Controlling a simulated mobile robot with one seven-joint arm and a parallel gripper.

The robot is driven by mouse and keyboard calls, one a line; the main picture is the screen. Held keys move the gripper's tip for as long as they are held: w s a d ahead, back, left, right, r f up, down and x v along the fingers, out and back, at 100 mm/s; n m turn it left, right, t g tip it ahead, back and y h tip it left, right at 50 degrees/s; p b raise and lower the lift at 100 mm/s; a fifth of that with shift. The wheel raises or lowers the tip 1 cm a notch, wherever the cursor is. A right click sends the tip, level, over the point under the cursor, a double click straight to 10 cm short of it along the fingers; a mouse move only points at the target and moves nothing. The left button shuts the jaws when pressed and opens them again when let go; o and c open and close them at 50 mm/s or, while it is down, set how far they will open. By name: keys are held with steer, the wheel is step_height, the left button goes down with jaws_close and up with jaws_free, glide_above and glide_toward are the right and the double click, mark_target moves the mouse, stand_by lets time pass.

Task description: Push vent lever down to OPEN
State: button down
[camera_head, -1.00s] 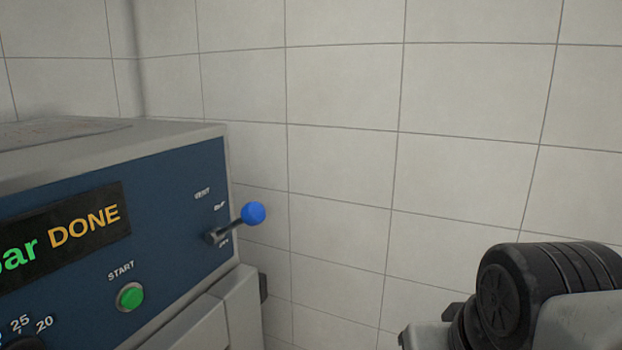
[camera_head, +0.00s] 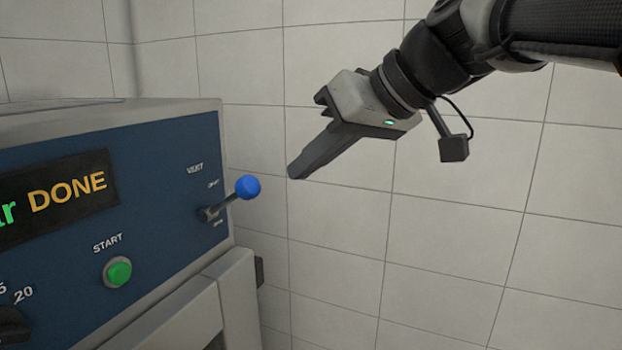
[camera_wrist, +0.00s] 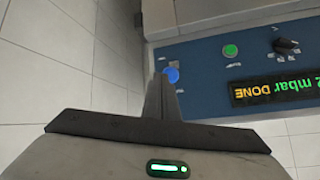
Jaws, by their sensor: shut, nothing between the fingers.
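The vent lever (camera_head: 229,200) sticks out from the right end of the blue control panel in the head view. Its blue ball knob (camera_head: 247,187) points outward and slightly up, between the small marks above and below its pivot. The knob also shows in the wrist view (camera_wrist: 171,75), right beside the fingers. My gripper (camera_head: 293,175) is shut and empty. In the head view its fingertips point down and left, a short gap to the right of the knob and slightly above it. I see no contact between them.
The panel carries a display (camera_head: 60,197) reading DONE, a green START button (camera_head: 118,272) and a black dial (camera_head: 12,325) at lower left. A pale door or housing (camera_head: 235,300) stands below the panel. A tiled wall (camera_head: 350,240) is behind, with open room right of the oven.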

steer(key=w+a+r+n+y, duration=0.2)
steer(key=a+r+n, duration=0.1)
steer(key=r, duration=0.3)
steer(key=shift+a+g+y, duration=0.3)
steer(key=shift+a, duration=0.25)
steer(key=shift+w+r, duration=0.1)
glide_above(228, 199)
steer(key=w+d, duration=0.1)
step_height(228, 199, down, 5)
steer(key=shift+s+d+f, duration=0.35)
steer(key=shift+d+f, duration=0.15)
steer(key=shift+d, duration=0.1)
steer(key=shift+s+d+f, duration=0.35)
steer(key=shift+d+f, duration=0.15)
steer(key=shift+d, duration=0.1)
steer(key=shift+s+d+f, duration=0.1)
steer(key=shift+d+f, duration=0.1)
steer(key=shift+f, duration=0.1)
steer(key=shift+f, duration=0.15)
